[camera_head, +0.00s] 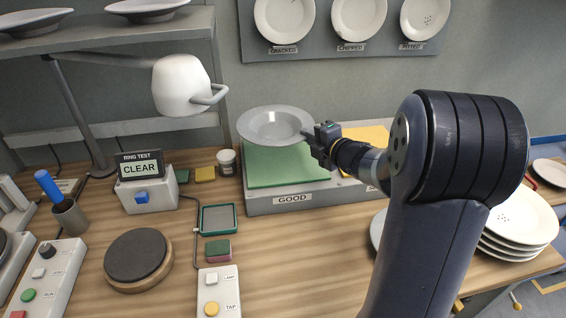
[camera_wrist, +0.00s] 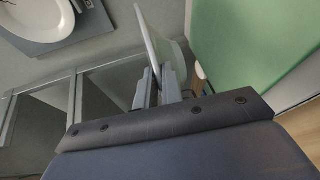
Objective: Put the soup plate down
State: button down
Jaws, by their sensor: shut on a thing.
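The soup plate (camera_head: 274,125) is a pale grey, wide-rimmed, deep plate in the head view. My gripper (camera_head: 318,137) is shut on its right rim and holds it over the green pad (camera_head: 288,172) of the box labelled GOOD. The plate hides the back left of the pad. I cannot tell from the head view whether there is a gap under the plate. In the wrist view the plate (camera_wrist: 149,38) shows nearly edge-on between the fingers of my gripper (camera_wrist: 158,77), with the green pad (camera_wrist: 255,45) at the right.
A yellow pad (camera_head: 368,138) lies right of the green one, partly behind my arm. A plate stack (camera_head: 522,218) stands at the right. A ring test box (camera_head: 147,192) reading CLEAR, a small tub (camera_head: 227,162) and a lamp (camera_head: 182,86) are left. Sample plates hang on the wall board (camera_head: 300,50).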

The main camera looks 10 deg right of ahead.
jog(key=f, duration=0.2)
jog(key=d+f+b, duration=0.1)
jog(key=f, duration=0.2)
jog(key=w+d+f+b, duration=0.1)
jog(key=f, duration=0.1)
jog(key=shift+f, duration=0.15)
dwell(0.3)
jog(key=shift+f+b, duration=0.15)
jog(key=shift+b, duration=0.2)
jog(key=c, duration=1.5)
grip_release()
jog(key=shift+c, duration=0.2)
jog(key=v, duration=1.2)
jog(key=shift+a, duration=0.1)
